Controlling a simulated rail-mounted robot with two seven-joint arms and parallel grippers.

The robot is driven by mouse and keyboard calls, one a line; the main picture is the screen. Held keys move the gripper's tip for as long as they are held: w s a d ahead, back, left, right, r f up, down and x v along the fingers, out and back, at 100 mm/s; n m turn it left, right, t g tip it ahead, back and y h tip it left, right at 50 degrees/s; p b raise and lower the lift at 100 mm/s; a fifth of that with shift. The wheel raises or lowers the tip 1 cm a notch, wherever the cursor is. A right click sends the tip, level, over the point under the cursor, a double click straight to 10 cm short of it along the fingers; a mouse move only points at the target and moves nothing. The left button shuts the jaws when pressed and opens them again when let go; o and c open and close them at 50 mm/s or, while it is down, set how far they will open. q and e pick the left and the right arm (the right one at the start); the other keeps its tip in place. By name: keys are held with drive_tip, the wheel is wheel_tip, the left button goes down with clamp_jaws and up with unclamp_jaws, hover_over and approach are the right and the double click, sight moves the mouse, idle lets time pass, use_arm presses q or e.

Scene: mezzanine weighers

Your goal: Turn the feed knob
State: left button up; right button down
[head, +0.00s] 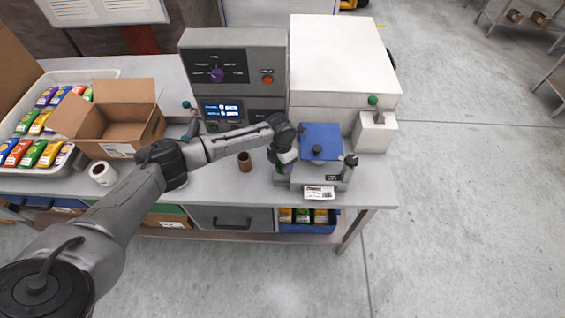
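A purple knob (217,75) sits on the dark upper panel of a grey control box (265,45) at the back of the table. Small labels surround the knob, too small to read. My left arm reaches across the table from the lower left. Its gripper (284,156) points down beside the left edge of a blue-topped scale (321,136), well to the right of and nearer than the knob. My wrist hides most of its fingers, so I cannot tell their opening or whether they touch anything. My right gripper is not in view.
A lit display (221,109) and a red button (267,79) are on the box. An open carton (118,130), a tray of colourful packets (98,75), a label roll (103,173) and a brown cylinder (245,162) stand on the table. A white cabinet (342,65) stands right of the box.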

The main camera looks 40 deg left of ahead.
use_arm(q)
drive_tip(key=shift+r, duration=0.15)
drive_tip(key=o, duration=0.9)
drive_tip(key=shift+a+r, duration=0.2)
drive_tip(key=shift+r, duration=3.2)
drive_tip(key=shift+a+r, duration=0.15)
drive_tip(key=shift+r, duration=3.25)
